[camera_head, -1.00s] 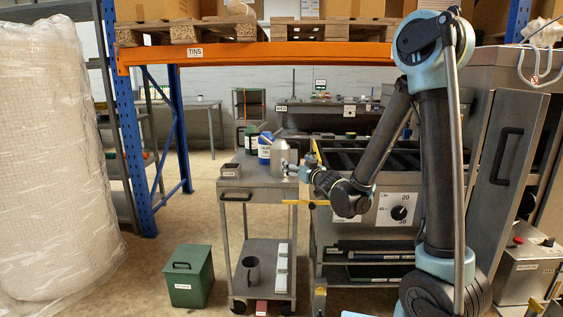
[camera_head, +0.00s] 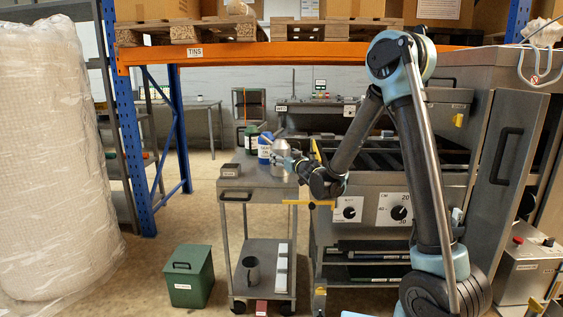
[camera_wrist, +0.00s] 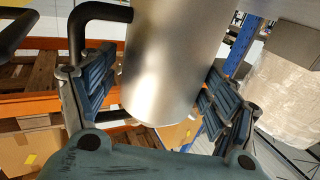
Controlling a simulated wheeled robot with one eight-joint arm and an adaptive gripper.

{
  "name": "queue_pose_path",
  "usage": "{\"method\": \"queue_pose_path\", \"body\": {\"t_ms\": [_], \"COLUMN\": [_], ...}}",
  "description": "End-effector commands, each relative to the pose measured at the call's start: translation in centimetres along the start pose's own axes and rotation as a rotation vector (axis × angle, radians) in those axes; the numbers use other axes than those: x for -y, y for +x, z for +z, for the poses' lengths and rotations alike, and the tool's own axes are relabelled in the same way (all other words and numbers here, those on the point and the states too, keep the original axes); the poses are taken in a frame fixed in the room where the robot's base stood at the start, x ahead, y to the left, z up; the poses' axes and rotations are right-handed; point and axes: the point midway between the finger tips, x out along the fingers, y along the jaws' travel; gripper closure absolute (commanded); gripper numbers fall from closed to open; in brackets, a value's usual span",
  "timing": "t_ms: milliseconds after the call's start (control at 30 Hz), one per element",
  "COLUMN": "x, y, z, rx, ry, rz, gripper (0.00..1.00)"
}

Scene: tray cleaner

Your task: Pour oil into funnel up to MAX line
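A plain grey metal can (camera_head: 281,161) with a thin spout-like part above it stands at the right edge of the cart's top. My gripper (camera_head: 287,163) is at the can from the right. In the wrist view the smooth metal cylinder (camera_wrist: 165,70) lies between my two ribbed finger pads, and a narrow gap seems to show on each side. Its lower end hangs just above my palm in that picture. I cannot make out a funnel or a MAX line. Whether the can holds oil is hidden.
Beside the can on the cart (camera_head: 258,182) stand a blue-and-white container (camera_head: 265,150), a green bottle (camera_head: 251,139) and a small dark box (camera_head: 231,170). A green bin (camera_head: 189,276) stands on the floor.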

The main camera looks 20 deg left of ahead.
Motion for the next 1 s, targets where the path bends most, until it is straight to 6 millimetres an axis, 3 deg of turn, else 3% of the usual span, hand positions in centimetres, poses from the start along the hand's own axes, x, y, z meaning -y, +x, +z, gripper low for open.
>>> {"method": "queue_pose_path", "body": {"t_ms": [167, 400, 700, 1000], "x": [0.0, 0.0, 0.0, 0.0], "y": [2.1, 2.3, 2.3, 2.3], "z": [0.0, 0.0, -0.1, -0.3], "rx": [0.0, 0.0, 0.0, 0.0], "ry": [-0.001, -0.001, -0.001, -0.001], "rz": [0.0, 0.0, 0.0, 0.0], "gripper": [0.21, 0.21, 0.89, 0.92]}}
